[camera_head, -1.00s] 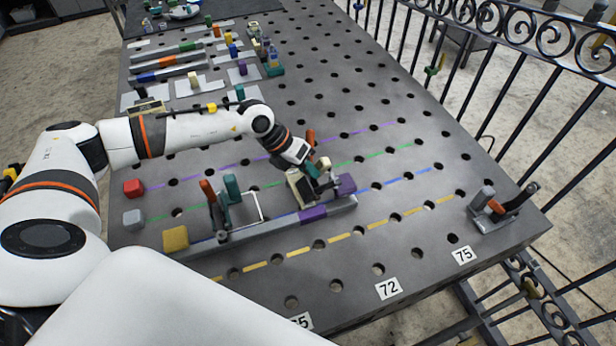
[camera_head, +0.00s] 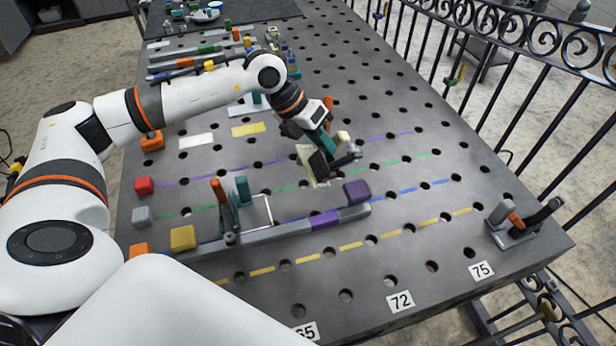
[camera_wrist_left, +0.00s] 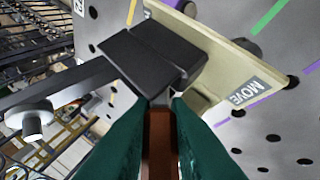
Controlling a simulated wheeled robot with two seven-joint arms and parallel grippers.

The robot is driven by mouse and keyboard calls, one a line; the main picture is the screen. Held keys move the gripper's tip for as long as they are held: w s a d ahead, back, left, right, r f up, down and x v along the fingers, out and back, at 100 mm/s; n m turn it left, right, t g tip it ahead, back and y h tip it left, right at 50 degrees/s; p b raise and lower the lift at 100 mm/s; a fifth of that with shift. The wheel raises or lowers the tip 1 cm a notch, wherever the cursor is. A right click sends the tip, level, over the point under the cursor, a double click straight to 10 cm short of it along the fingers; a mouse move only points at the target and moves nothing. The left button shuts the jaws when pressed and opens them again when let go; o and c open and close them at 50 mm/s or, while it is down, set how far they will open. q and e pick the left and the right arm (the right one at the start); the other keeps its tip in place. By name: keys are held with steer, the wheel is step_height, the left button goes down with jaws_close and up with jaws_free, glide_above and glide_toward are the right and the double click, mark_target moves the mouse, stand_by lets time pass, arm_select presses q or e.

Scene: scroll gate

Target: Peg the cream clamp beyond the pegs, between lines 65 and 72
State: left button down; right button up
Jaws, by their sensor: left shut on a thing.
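My left gripper (camera_head: 328,143) is shut on the cream clamp (camera_head: 318,170), in the middle of the perforated table and past the grey rail. In the left wrist view, the green fingers (camera_wrist_left: 160,108) close on a red-brown part of the clamp. There the clamp's cream plate (camera_wrist_left: 215,62) bears a MOVE label, with a black block (camera_wrist_left: 150,52) beside it. The clamp looks tilted in the head view; I cannot tell whether it touches the table. Number labels 65 (camera_head: 305,331) and 72 (camera_head: 400,301) lie on the near edge. My right gripper is not in view.
A grey rail (camera_head: 275,231) with a purple section lies across the table. A grey clamp (camera_head: 515,222) stands near label 75 (camera_head: 481,271). Open holed surface lies right of the gripper.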

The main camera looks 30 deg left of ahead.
mark_target(303, 146)
arm_select(q)
steer(key=shift+r, duration=0.1)
stand_by(0.3)
steer(key=shift+s+a+f+m+h, duration=0.1)
steer(key=shift+a+f+m+h, duration=0.15)
steer(key=shift+f+h, duration=0.25)
steer(key=shift+s+a+f+m+h+b, duration=0.1)
steer(key=shift+a+f+m+h+b, duration=0.25)
steer(key=shift+h, duration=0.65)
steer(key=shift+a+m+h, duration=0.3)
steer(key=shift+a+h, duration=0.5)
steer(key=shift+w+a+r+t+h+b, duration=0.1)
steer(key=shift+w+a+t+h+b, duration=0.1)
steer(key=shift+a+h, duration=0.3)
steer(key=shift+w+a+t+h+b, duration=0.2)
steer(key=shift+a+h, duration=0.2)
steer(key=shift+a, duration=0.2)
steer(key=shift+f+b, duration=1.75)
steer(key=shift+f, duration=1.35)
steer(key=shift+f+b, duration=2.1)
steer(key=shift+f, duration=0.15)
